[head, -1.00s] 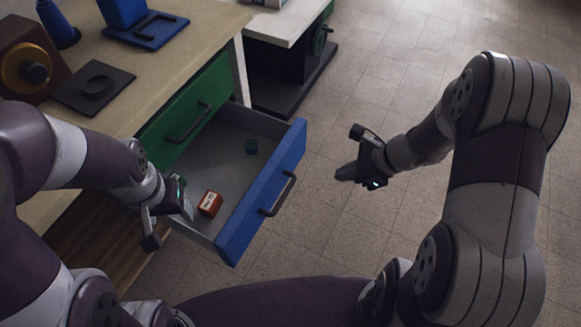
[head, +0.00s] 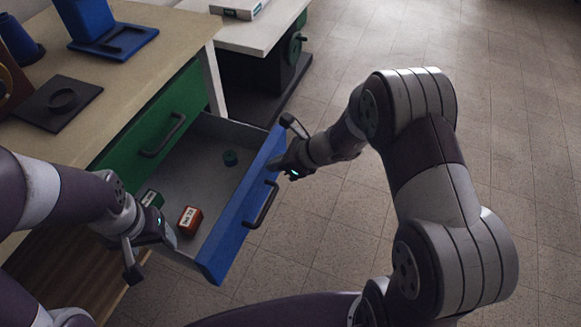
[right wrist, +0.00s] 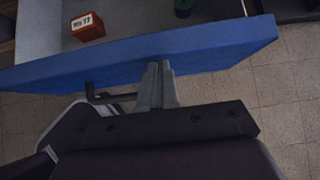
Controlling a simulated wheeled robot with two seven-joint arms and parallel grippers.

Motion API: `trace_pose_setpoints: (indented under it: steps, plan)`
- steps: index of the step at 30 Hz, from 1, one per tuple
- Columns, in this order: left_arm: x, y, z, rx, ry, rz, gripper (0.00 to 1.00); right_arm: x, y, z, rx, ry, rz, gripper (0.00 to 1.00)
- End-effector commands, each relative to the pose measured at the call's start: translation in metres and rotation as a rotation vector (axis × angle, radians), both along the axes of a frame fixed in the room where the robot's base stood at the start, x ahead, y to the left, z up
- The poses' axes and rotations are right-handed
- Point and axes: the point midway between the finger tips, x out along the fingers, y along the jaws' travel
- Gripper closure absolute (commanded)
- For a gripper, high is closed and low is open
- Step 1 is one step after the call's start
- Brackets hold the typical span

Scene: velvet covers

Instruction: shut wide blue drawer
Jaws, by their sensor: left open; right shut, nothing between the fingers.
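The wide blue drawer (head: 232,222) is pulled open below the workbench, and its blue front also fills the middle of the right wrist view (right wrist: 130,60). Its dark handle (head: 262,205) is on the outer face. My right gripper (head: 277,165) is shut and empty, its fingertips at the outer face near the far end; in the right wrist view the tips (right wrist: 158,68) overlap the front's edge, and contact is hard to tell. My left gripper (head: 155,248) is open near the drawer's near side. A red box (head: 189,221) and a green round item (head: 230,158) lie inside.
A shut green drawer (head: 160,125) with a handle sits above the blue one. The bench top (head: 140,60) holds a blue stand (head: 110,38) and a dark plate (head: 58,102). A white-topped table (head: 250,30) stands behind. Tiled floor to the right is clear.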

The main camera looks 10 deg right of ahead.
Motion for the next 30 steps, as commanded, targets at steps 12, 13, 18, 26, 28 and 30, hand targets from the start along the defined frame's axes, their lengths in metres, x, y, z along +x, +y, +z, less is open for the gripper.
trace_pose_setpoints:
  steps: [12,13,18,26,28,30]
  plan:
    - [0.000,0.000,0.000,0.000,0.000,0.000,0.32,0.002,0.003,0.000,0.000,0.001,-0.001,1.00]
    - [0.000,0.000,0.000,0.000,0.000,0.000,0.32,0.002,0.003,0.000,0.000,0.000,0.000,1.00]
    - [0.000,0.000,-0.001,0.000,0.000,0.000,0.32,0.009,0.014,0.000,0.000,-0.001,0.001,1.00]
    - [0.000,0.000,0.002,0.000,0.000,0.000,0.32,0.040,0.057,0.000,0.000,0.000,0.004,1.00]
    - [0.000,0.000,0.004,0.000,0.000,0.000,0.32,0.050,0.071,0.001,0.000,0.000,0.004,1.00]
    - [0.000,0.000,0.007,0.000,0.000,0.000,0.32,0.060,0.084,0.001,-0.001,0.001,0.003,1.00]
